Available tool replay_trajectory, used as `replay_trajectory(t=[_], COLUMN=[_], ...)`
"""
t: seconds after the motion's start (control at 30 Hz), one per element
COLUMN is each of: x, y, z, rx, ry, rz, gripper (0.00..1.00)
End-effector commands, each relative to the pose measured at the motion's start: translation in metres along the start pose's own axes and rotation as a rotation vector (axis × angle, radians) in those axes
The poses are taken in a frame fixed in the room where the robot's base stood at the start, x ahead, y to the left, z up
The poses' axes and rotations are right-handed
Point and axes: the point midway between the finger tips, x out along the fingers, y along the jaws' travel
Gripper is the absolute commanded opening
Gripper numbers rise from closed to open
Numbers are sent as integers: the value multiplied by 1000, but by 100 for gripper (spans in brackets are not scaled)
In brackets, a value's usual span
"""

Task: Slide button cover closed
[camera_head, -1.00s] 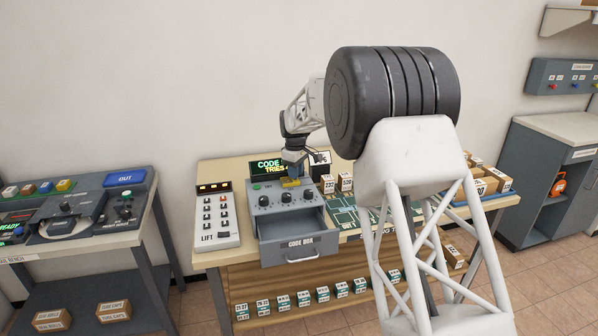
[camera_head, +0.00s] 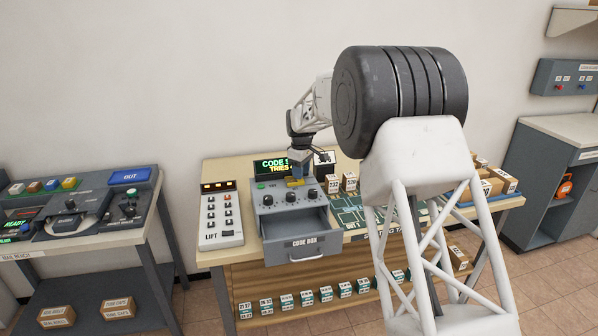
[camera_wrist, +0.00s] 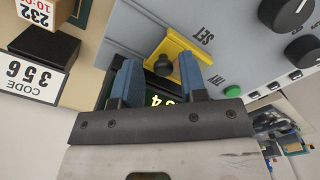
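The yellow button cover (camera_head: 294,182) sits on the top panel of the grey code box (camera_head: 284,199), beside the word SET. It also shows in the wrist view (camera_wrist: 182,47), with a small black knob (camera_wrist: 164,66) at its near edge. My gripper (camera_wrist: 158,70) has its two blue fingers apart, one on each side of the knob. Gaps show between knob and fingers, so it looks open. In the head view my gripper (camera_head: 298,172) is just above the cover. What lies under the cover is hidden.
Black dials and a green button (camera_wrist: 233,91) share the panel. The open drawer (camera_head: 303,243) juts from the box front. A display (camera_head: 271,167) stands behind, the lift keypad (camera_head: 221,215) at left. In the wrist view a black block with a code card (camera_wrist: 33,69) is at left.

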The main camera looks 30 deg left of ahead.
Motion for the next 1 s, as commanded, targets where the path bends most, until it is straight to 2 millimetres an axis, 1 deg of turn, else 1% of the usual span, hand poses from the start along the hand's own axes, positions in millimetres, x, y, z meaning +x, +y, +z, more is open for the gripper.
replay_trajectory(t=[0.43,1.0], x=[-1,-75], y=[33,30], z=[32,30], rx=[2,0], ry=[1,1], rz=[2,2], gripper=[45,45])
